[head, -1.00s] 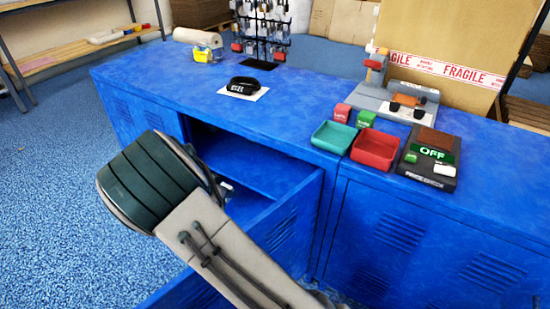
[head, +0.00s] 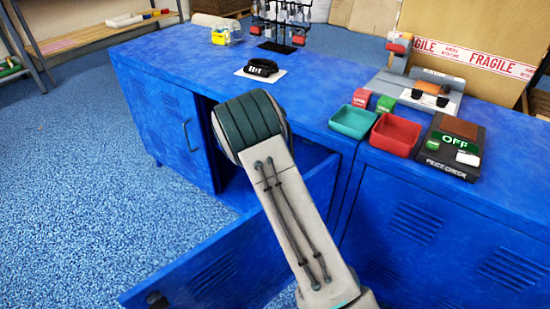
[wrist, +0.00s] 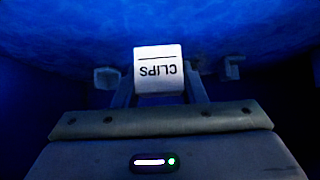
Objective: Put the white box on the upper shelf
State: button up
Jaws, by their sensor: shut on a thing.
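A dim blue surface (wrist: 220,25) lies beyond the box, and the sides are dark. In the head view, my arm reaches into the open front of the blue cabinet (head: 165,120). The arm hides my gripper, the box and most of the cabinet's inside there. I cannot make out the upper shelf clearly in the head view.
The open cabinet door (head: 240,250) stands out in front, to the left of and below my arm. The countertop holds a teal tray (head: 353,122), a red tray (head: 396,134), a price-check device (head: 450,150) and a black item (head: 261,68) on a white card. Floor at left is clear.

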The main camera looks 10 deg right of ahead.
notch_tip(320, 180, down, 5)
jog(key=shift+w+d+f+b, duration=0.1)
jog(key=shift+f+b, duration=0.05)
jog(key=shift+b, duration=0.9)
jog(key=shift+w+d+f, duration=0.1)
jog(key=shift+w+d, duration=0.05)
jog(key=shift+w, duration=0.05)
jog(key=o, duration=1.1)
jog(key=shift+r, duration=0.25)
jog(key=p+v, duration=0.2)
jog(key=v, duration=1)
jog(key=shift+p, duration=0.35)
